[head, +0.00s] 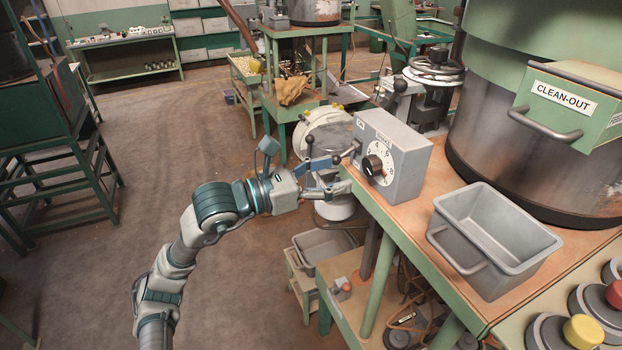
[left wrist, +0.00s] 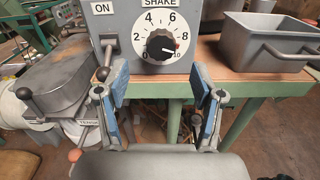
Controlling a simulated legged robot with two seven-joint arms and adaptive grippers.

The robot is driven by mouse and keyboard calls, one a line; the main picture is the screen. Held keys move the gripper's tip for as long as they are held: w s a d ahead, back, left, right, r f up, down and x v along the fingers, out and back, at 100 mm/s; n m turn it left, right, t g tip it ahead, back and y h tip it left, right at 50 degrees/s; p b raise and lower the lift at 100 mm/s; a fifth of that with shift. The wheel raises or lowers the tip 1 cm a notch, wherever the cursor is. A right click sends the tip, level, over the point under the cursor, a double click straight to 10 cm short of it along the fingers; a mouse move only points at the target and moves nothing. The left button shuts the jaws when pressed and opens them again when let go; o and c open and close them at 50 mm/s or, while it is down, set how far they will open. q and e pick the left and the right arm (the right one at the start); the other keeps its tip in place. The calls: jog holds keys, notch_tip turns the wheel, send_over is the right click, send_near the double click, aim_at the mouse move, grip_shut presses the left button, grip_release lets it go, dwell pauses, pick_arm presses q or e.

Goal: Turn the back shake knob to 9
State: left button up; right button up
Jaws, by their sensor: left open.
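A grey control box (head: 402,172) labelled SHAKE stands on the bench, with a white numbered dial and a black knob (head: 373,165). In the left wrist view the knob (left wrist: 160,46) sits at the dial's centre, and its pointer seems to point right, between 8 and 10. An ON lever (left wrist: 103,72) is on the box's left side. My left gripper (head: 340,175) is open and empty in front of the dial. In the left wrist view its two blue-padded fingers (left wrist: 160,84) are spread below the knob, apart from it. My right gripper is not in view.
A grey bin (head: 490,240) stands on the bench right of the box, by a large drum (head: 490,140) with a CLEAN-OUT hatch (head: 565,102). Red and yellow knobs (head: 583,331) are at lower right. The floor (head: 90,265) at left is mostly clear.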

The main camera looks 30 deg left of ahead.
pick_arm(q)
jog(key=v, duration=0.5)
jog(key=shift+a, duration=0.2)
jog(key=shift+w+d, duration=0.1)
jog(key=shift+d, duration=0.05)
